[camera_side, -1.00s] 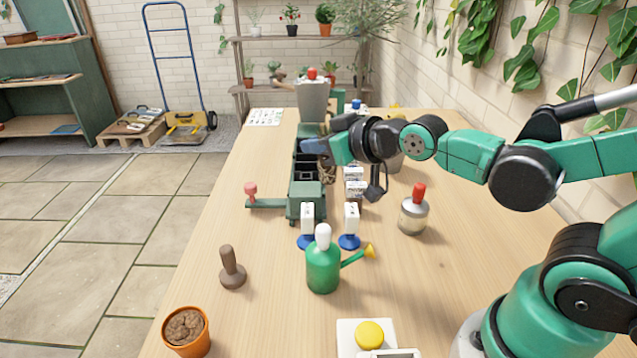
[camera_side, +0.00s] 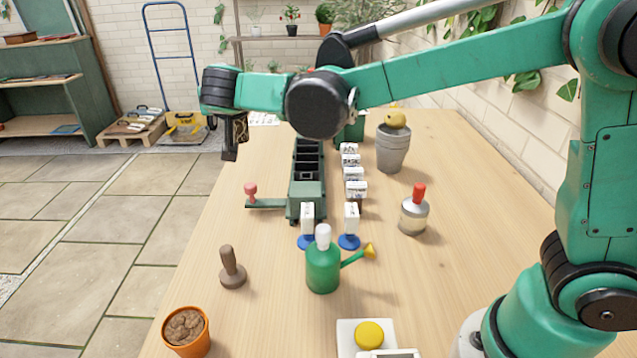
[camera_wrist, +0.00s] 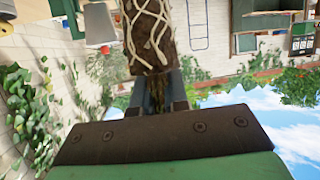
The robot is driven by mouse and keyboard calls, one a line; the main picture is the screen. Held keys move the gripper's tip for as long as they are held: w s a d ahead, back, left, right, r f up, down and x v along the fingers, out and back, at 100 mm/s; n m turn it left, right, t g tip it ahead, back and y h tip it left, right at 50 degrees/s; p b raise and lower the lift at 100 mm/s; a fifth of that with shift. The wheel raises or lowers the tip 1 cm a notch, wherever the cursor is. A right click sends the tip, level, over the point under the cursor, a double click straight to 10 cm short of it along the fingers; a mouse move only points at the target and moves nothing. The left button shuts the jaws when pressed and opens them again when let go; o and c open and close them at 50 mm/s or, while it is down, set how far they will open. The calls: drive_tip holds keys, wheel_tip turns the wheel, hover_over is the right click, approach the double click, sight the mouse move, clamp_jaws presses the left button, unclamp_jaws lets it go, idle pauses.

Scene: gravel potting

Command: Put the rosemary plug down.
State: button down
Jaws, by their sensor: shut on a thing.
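The rosemary plug (camera_wrist: 147,35) is a brown soil block laced with white roots, seen in the wrist view between my fingers. My gripper (camera_wrist: 155,92) is shut on it. In the side view my gripper (camera_side: 232,148) hangs raised at the left of the bench, left of the green tray. Part of the plug (camera_side: 241,132) shows beside the dark fingers, clear of the bench. The plug's leafy top is hard to make out.
The green tray (camera_side: 307,188) has dark cells and a side lever with a pink knob (camera_side: 250,188). White labelled blocks (camera_side: 355,175) stand right of it. A grey pot (camera_side: 392,150), watering can (camera_side: 322,268), brown dibber (camera_side: 231,270) and orange pot (camera_side: 190,346) surround free bench.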

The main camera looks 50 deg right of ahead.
drive_tip(key=shift+f, duration=0.1)
wheel_tip(320, 180, down, 20)
drive_tip(key=shift+r, duration=0.25)
idle(0.5)
drive_tip(key=shift+f, duration=0.15)
drive_tip(key=c, duration=0.9)
unclamp_jaws()
drive_tip(key=v, duration=1.2)
drive_tip(key=s+d+r+n+g+y, duration=0.4)
drive_tip(key=s+d+r+n+y, duration=0.1)
drive_tip(key=s+d, duration=0.4)
drive_tip(key=d+r+y, duration=0.1)
drive_tip(key=d, duration=0.1)
drive_tip(key=shift+d+n+g+y, duration=0.3)
drive_tip(key=shift+d+y, duration=0.05)
drive_tip(key=shift+y, duration=0.05)
drive_tip(key=shift+o, duration=0.3)
drive_tip(key=shift+s+r+y, duration=0.15)
drive_tip(key=shift+s+y, duration=0.15)
drive_tip(key=shift+s, duration=0.2)
